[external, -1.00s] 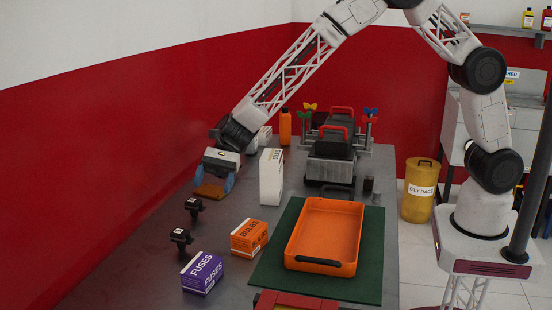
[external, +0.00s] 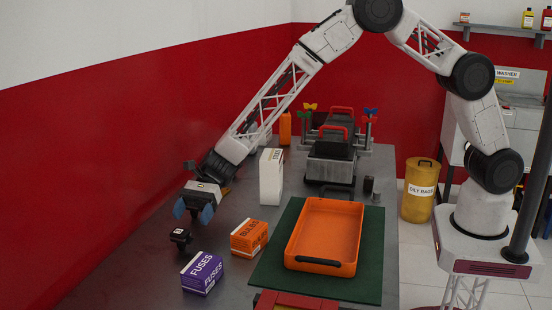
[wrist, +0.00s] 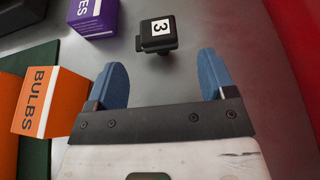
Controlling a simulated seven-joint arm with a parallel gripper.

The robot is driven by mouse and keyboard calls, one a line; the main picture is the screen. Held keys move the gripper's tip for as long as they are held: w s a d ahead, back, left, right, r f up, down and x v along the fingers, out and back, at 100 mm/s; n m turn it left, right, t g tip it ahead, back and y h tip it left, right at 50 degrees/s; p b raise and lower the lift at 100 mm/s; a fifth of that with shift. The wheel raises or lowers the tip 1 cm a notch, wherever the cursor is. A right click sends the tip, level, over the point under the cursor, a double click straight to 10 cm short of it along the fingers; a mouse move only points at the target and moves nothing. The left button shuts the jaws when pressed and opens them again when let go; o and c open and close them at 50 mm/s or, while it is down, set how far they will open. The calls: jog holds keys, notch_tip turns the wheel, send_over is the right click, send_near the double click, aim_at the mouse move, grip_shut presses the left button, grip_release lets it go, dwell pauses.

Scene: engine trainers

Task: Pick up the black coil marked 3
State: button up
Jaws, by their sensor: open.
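The black coil marked 3 (wrist: 158,35) lies on the table in the wrist view, its white label facing up. It stands ahead of my gripper (wrist: 163,72), roughly in line with the gap between the blue fingers and beyond their tips. In the external view this black coil (external: 181,240) sits just in front of my gripper (external: 194,213), its mark too small to read there. My gripper is open and empty, above the table and apart from the coil. A second black coil seen earlier is hidden behind my gripper.
The purple fuses box (external: 202,272) stands close to the coil, with the orange bulbs box (external: 249,237) to the right. A white box (external: 271,177) stands behind. An orange tray (external: 290,250) rests on a green mat (external: 371,270). Bare table lies left of the coil.

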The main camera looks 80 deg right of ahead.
aim_at(183, 230)
jog(key=shift+x, duration=1.15)
jog(key=shift+x, duration=2.6)
jog(key=shift+s, duration=0.1)
jog(key=c, duration=0.8)
jog(key=shift+c, duration=0.2)
jog(key=shift+r, duration=5)
